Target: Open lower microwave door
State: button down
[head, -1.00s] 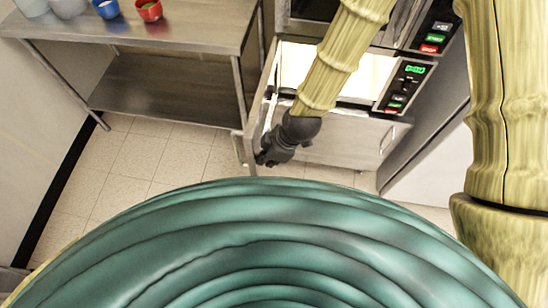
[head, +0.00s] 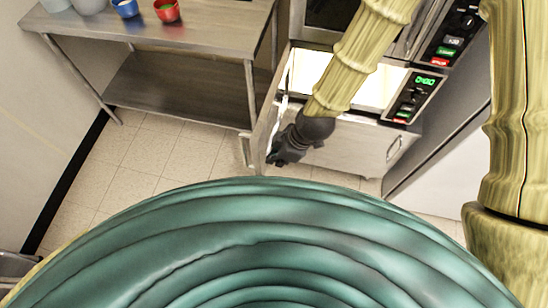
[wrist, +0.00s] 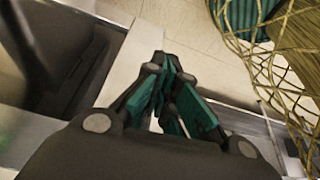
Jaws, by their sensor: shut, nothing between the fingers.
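The lower microwave has a brightly lit interior (head: 373,88) in the head view, with its control panel (head: 418,93) on the right. Its door (head: 265,122) stands swung open to the left, seen almost edge-on, with a pale handle along it. My gripper (head: 278,160) is by the free end of this door, on its inner side. Whether it touches the door cannot be told. In the wrist view my gripper (wrist: 166,62) has its fingers together with nothing between them. My arm hides part of the microwave opening.
An upper microwave (head: 330,15) sits above the lower one. A steel table (head: 205,35) with a blue bowl (head: 125,8) and a red bowl (head: 166,11) stands to the left. A steel cabinet front (head: 350,145) is below. Tiled floor (head: 150,160) is clear between.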

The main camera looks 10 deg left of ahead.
jog(key=p+v, duration=0.3)
jog(key=v, duration=0.3)
jog(key=shift+s+r, duration=0.15)
jog(key=shift+r, duration=0.1)
jog(key=shift+d, duration=0.1)
jog(key=s+d+f+m+h+b, duration=0.2)
jog(key=s+d+f+m+b, duration=0.1)
jog(key=s+d+f+m, duration=0.4)
jog(key=s+d+f+m+h+b, duration=0.2)
jog(key=s+d+f+m, duration=0.5)
jog(key=d+f+m, duration=0.4)
jog(key=d+f+b, duration=0.1)
jog(key=d+f, duration=0.4)
jog(key=d, duration=0.3)
jog(key=shift+m, duration=0.3)
jog(key=shift+s+d+r, duration=0.1)
jog(key=shift+d, duration=0.05)
